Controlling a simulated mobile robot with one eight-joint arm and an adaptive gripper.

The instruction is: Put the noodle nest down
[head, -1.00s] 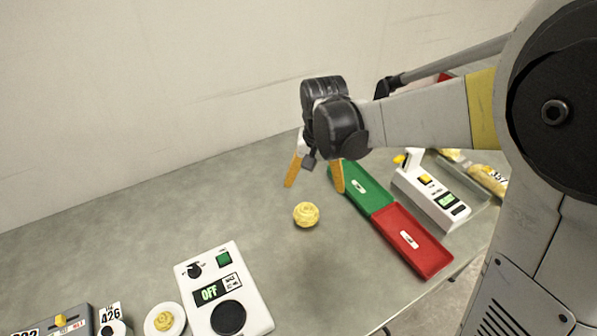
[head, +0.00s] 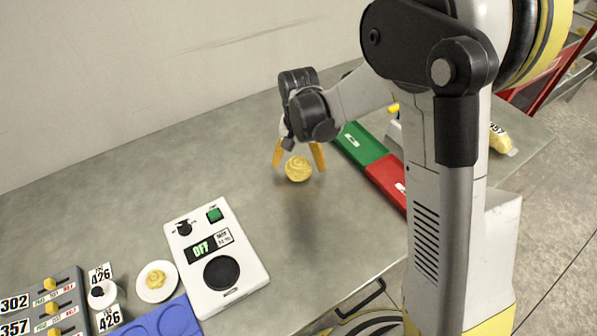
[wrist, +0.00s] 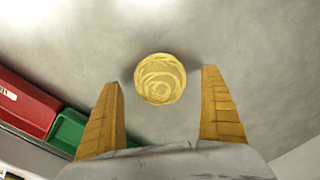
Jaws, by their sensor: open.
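The yellow, round, coiled noodle nest (head: 298,171) appears to sit on the grey table, in front of the green and red trays. My gripper (head: 298,163) is open, pointing down, with its orange fingers on either side of the nest. In the wrist view the nest (wrist: 160,79) shows whole between and slightly beyond the fingertips (wrist: 162,76), with a gap on each side. Neither finger appears to touch it.
A green tray (head: 360,143) and red tray (head: 385,176) lie to the right, partly behind my arm. A white device (head: 240,262) reading OFF stands in front. At lower left are a small white plate (head: 142,289) holding another nest, a blue tray (head: 172,320) and a slider panel (head: 45,300).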

